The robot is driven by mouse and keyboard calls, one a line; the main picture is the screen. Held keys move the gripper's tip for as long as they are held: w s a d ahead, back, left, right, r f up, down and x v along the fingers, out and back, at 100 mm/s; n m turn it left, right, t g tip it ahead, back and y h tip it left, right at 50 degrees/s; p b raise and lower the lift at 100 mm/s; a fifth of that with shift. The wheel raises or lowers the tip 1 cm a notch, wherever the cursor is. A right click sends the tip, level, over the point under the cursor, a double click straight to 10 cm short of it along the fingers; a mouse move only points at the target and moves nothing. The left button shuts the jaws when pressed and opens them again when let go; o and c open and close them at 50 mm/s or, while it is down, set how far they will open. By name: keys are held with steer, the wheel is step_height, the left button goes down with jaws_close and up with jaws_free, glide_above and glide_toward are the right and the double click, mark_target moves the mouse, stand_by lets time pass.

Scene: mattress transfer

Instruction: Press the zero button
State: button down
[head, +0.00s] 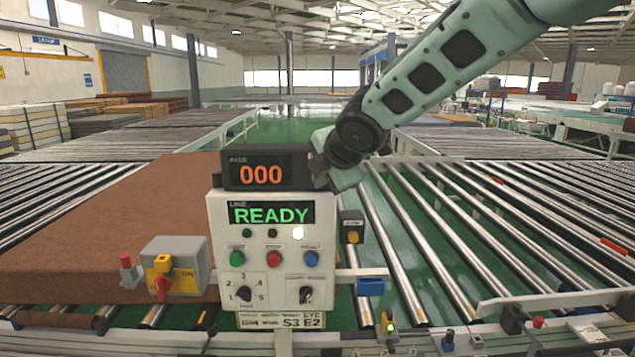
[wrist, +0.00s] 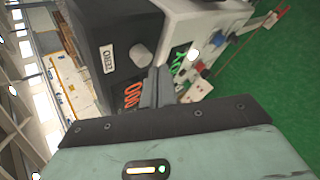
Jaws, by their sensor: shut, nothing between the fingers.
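The black counter box (head: 268,171) stands on top of the white control panel and reads 000 in orange digits. The head view does not show this button. My gripper (head: 319,172) is at the right end of the counter box. In the wrist view my gripper (wrist: 158,75) is shut and empty, its fingertips close to the button; I cannot tell if they touch.
The control panel (head: 222,250) shows READY in green and carries green, red and blue buttons and two dials. A small box with a yellow button (head: 353,237) sits at its right. A brown mattress (head: 110,215) lies on rollers at left; the rollers at right are bare.

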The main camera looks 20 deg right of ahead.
steer(key=shift+s, duration=0.1)
steer(key=shift+s+a+b, duration=0.25)
steer(key=shift+s+b, duration=0.35)
steer(key=shift+s, duration=0.15)
steer(key=shift+s+a+b, duration=0.3)
steer(key=shift+s+b, duration=0.25)
steer(key=shift+s, duration=0.25)
steer(key=shift+s+a+b, duration=0.25)
steer(key=shift+s+b, duration=0.35)
steer(key=shift+s, duration=0.15)
steer(key=s+a+f+m+g+b, duration=0.2)
steer(key=s+f+m+g, duration=0.1)
steer(key=s+f, duration=0.5)
steer(key=s+a+f+m+g+b, duration=0.2)
steer(key=s+f+m, duration=0.4)
steer(key=s+f, duration=0.3)
steer(key=s+a+f+m+g+b, duration=0.2)
steer(key=s+f+m+g+b, duration=0.2)
steer(key=s+f, duration=0.4)
steer(key=s, duration=0.6)
steer(key=shift+s+f+m+g, duration=0.15)
steer(key=shift+f+m+g, duration=0.15)
steer(key=shift+g, duration=0.1)
steer(key=shift+a, duration=0.1)
